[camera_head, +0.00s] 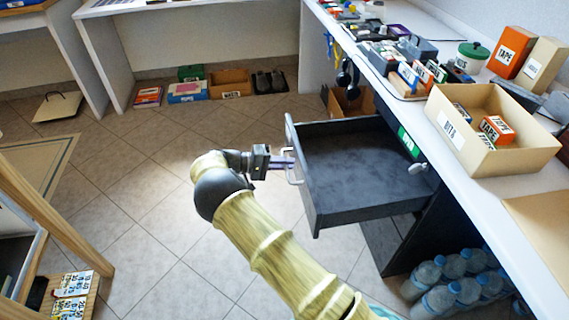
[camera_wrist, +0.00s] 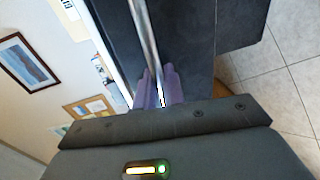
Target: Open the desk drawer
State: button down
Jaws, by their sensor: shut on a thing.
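The desk drawer (camera_head: 365,168) is dark grey and stands well out from under the white desk (camera_head: 475,190); its inside looks empty. Its front panel faces left, with a pale metal bar handle (camera_head: 291,168) on it. My gripper (camera_head: 287,162) is at the handle, its fingers closed around the bar. In the wrist view the purple fingers (camera_wrist: 158,88) are shut on the handle bar (camera_wrist: 146,40), which runs up along the dark drawer front (camera_wrist: 185,45). The fingertips partly hide the bar.
An open box (camera_head: 450,128) and several small boxes stand on the desktop. Water bottles (camera_head: 440,290) stand on the floor below the desk. Boxes (camera_head: 230,85) line the far wall. A wooden frame (camera_head: 35,205) is at left. Tiled floor (camera_head: 150,220) is clear left of the drawer.

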jog(key=shift+f, duration=0.1)
jog(key=c, duration=1.6)
grip_release()
jog(key=shift+c, duration=0.2)
jog(key=p+v, duration=0.1)
jog(key=v, duration=1.1)
